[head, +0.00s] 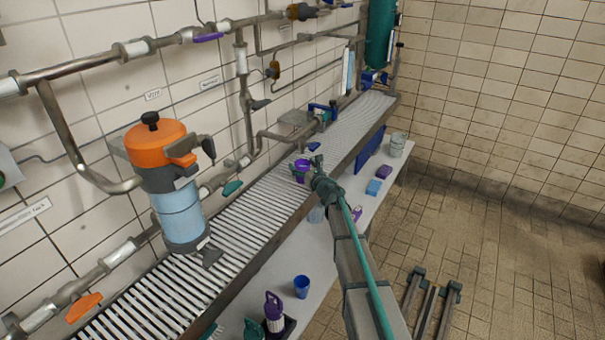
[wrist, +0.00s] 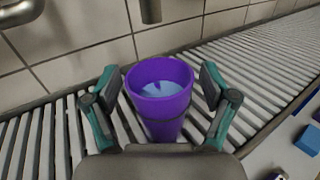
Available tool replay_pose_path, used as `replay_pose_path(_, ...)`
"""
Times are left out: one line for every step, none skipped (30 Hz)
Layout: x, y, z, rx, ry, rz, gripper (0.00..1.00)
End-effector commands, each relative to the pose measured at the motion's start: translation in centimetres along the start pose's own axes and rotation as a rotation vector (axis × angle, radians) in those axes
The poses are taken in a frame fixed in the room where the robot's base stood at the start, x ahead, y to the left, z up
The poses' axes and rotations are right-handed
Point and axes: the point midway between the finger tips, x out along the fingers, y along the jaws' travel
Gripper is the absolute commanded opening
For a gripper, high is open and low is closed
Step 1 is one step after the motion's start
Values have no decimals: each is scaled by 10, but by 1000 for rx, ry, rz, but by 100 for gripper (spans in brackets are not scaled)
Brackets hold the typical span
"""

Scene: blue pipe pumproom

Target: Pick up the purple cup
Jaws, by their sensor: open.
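The purple cup (head: 301,166) stands upright on the slatted grey shelf (head: 255,209) along the wall. In the wrist view the purple cup (wrist: 160,115) sits between the two fingers, and its inside looks light blue. My gripper (wrist: 160,90) is open, with one finger on each side of the cup; I cannot tell whether either finger touches it. In the head view my gripper (head: 303,172) is at the cup, and part of the cup is hidden by it.
An orange-topped container (head: 180,210) stands on the shelf at left. Pipes (head: 130,55) run along the tiled wall behind. A lower white bench holds a blue cup (head: 301,287), a purple bottle (head: 273,310), a blue block (head: 374,187) and a grey bucket (head: 397,145).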

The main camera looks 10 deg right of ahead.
Motion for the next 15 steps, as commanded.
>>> replay_pose_path(0,0,0,0,0,0,84)
replay_pose_path(-1,0,0,0,0,0,84)
replay_pose_path(-1,0,0,0,0,0,79)
replay_pose_path(-1,0,0,0,0,0,74)
replay_pose_path(-1,0,0,0,0,0,69)
replay_pose_path(-1,0,0,0,0,0,63)
replay_pose_path(-1,0,0,0,0,0,58)
replay_pose_path(-1,0,0,0,0,0,53)
replay_pose_path(-1,0,0,0,0,0,46)
replay_pose_path(-1,0,0,0,0,0,41)
replay_pose_path(-1,0,0,0,0,0,36)
replay_pose_path(-1,0,0,0,0,0,29)
replay_pose_path(-1,0,0,0,0,0,24)
replay_pose_path(-1,0,0,0,0,0,19)
replay_pose_path(-1,0,0,0,0,0,13)
